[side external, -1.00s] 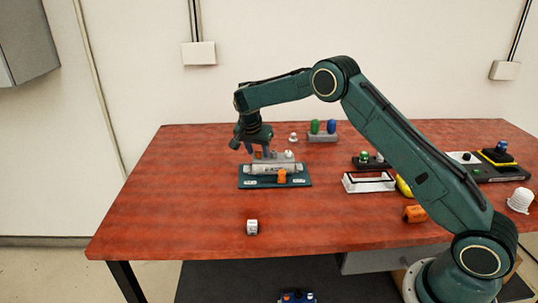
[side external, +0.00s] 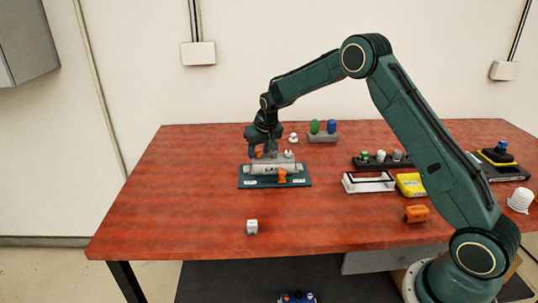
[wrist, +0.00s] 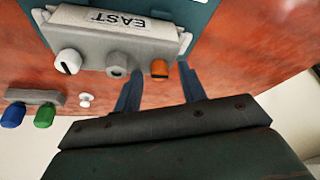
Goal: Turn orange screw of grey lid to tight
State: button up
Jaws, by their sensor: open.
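The grey lid (wrist: 100,47) carries an "EAST" label and lies on a teal base plate (side external: 247,183). Along one edge of the lid in the wrist view are a white knob (wrist: 67,62), a grey screw (wrist: 119,64) and the orange screw (wrist: 159,69). The orange screw also shows in the side view (side external: 259,155). My gripper (wrist: 163,73) is open. Its two blue fingers reach toward the orange screw, which appears between their tips; contact cannot be told. An orange part (side external: 282,176) sits at the plate's front edge.
A grey stand (side external: 323,138) with green and blue knobs is behind the plate. A small white knob (side external: 293,138) stands between. A white-framed tray (side external: 369,182), a yellow box (side external: 410,185) and an orange block (side external: 416,214) are to the right. A white die (side external: 252,227) lies in front. The table's left is clear.

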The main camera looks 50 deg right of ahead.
jog(key=n, duration=0.2)
jog(key=n+y, duration=0.1)
jog(key=shift+d+n, duration=0.2)
jog(key=shift+n, duration=0.2)
jog(key=v, duration=1.4)
jog(key=s+a+r, duration=0.3)
jog(key=s+r, duration=0.1)
jog(key=s, duration=0.3)
jog(key=s+a+r, duration=0.4)
jog(key=s+r, duration=0.1)
jog(key=s, duration=0.3)
jog(key=shift+s+a+r+t, duration=0.25)
jog(key=shift+r+t, duration=0.05)
jog(key=s+a+f, duration=0.1)
jog(key=s+a, duration=0.1)
jog(key=s, duration=0.9)
jog(key=s+a+f, duration=0.1)
jog(key=s+a, duration=0.1)
jog(key=s, duration=1)
jog(key=shift+a+f+t, duration=0.3)
jog(key=shift+a+f, duration=0.1)
jog(key=shift+w+r, duration=0.1)
jog(key=shift+w, duration=0.1)
